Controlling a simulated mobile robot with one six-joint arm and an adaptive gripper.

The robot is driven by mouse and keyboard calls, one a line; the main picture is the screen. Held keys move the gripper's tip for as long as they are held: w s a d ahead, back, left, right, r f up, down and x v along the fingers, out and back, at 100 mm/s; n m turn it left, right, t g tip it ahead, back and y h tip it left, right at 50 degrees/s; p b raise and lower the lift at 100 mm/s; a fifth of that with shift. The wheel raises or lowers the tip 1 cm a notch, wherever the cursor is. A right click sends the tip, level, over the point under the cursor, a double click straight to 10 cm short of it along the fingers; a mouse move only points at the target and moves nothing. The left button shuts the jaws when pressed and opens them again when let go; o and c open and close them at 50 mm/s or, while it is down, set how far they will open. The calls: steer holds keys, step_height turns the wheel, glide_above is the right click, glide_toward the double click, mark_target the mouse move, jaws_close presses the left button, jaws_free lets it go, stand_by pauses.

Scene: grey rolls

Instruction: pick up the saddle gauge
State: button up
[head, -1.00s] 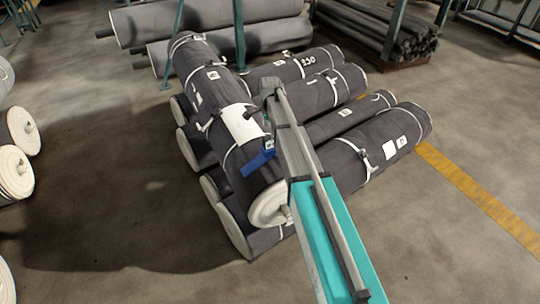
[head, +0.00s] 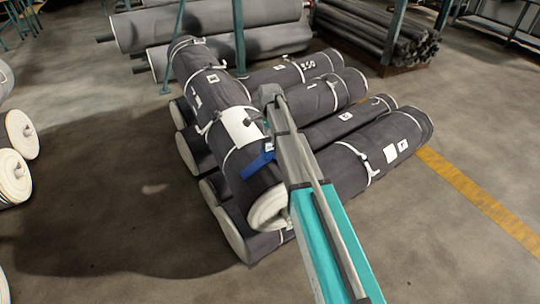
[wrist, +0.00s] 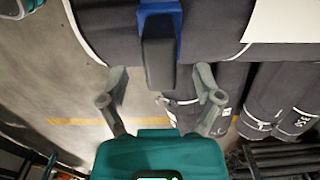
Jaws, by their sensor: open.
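The saddle gauge shows in the head view as a blue piece (head: 257,164) on the side of the top grey roll, near its pale front end. In the wrist view it is a blue bracket (wrist: 172,24) with a dark upright handle (wrist: 159,58), against the dark roll. My gripper (wrist: 161,78) is open in the wrist view. One finger is on each side of the handle's lower end, with gaps on both sides and no visible contact.
The top roll (head: 217,110) lies across several grey rolls (head: 399,138) on the floor. A white label (head: 241,127) is beside the gauge.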

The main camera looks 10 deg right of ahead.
mark_target(270, 153)
steer(key=shift+d+f+b, duration=0.1)
steer(key=shift+f+b, duration=1.8)
steer(key=shift+f, duration=0.25)
jaws_close()
